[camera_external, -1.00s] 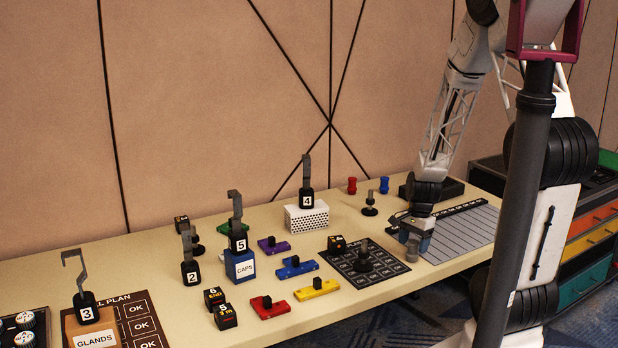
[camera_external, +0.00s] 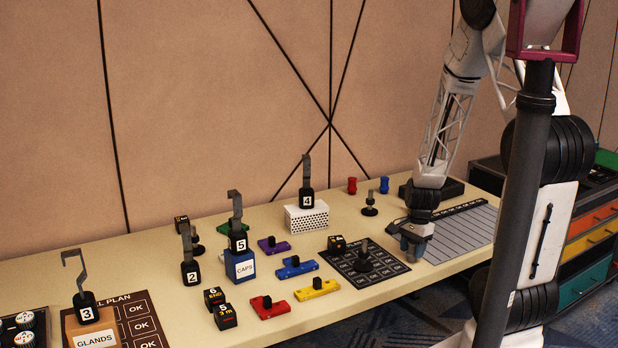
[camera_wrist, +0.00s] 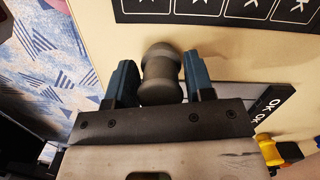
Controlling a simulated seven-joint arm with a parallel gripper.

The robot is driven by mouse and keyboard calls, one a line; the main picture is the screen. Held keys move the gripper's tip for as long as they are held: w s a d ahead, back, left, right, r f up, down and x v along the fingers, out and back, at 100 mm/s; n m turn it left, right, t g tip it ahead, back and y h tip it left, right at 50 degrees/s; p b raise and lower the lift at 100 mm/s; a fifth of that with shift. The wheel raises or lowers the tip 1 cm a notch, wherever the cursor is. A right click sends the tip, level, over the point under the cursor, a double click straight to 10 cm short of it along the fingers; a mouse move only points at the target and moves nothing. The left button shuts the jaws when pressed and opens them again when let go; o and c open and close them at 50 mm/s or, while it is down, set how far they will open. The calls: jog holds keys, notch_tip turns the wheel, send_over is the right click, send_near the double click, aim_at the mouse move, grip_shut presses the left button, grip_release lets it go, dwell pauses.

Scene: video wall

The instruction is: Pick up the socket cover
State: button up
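A grey spool-shaped piece (camera_wrist: 161,75), which looks like the socket cover, stands between the two blue fingers of my gripper (camera_wrist: 161,82) in the wrist view. The fingers flank it closely on both sides. Whether they press on it or leave a thin gap, I cannot tell. In the external view my gripper (camera_external: 411,245) is low at the table's front edge, right of the black OK board (camera_external: 375,278). The grey piece is not clearly visible there. Red (camera_external: 352,186) and blue (camera_external: 384,185) spool-shaped pieces stand at the back of the table.
A grey slatted panel (camera_external: 468,232) lies right of my gripper. A black knob stands on the OK board (camera_wrist: 215,10). A yellow piece (camera_wrist: 268,150) shows at the wrist view's lower right. Colored bars, numbered hooks and blocks fill the table's left and middle.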

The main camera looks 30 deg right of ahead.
aim_at(413, 242)
jog(key=c, duration=0.5)
jog(key=shift+o, duration=0.2)
jog(key=shift+r, duration=0.1)
jog(key=shift+r, duration=1.65)
jog(key=s+a+r, duration=0.1)
jog(key=s+a, duration=0.2)
jog(key=s, duration=1.2)
jog(key=shift+s+a+r, duration=0.2)
jog(key=shift+s+r, duration=0.05)
jog(key=shift+s, duration=0.05)
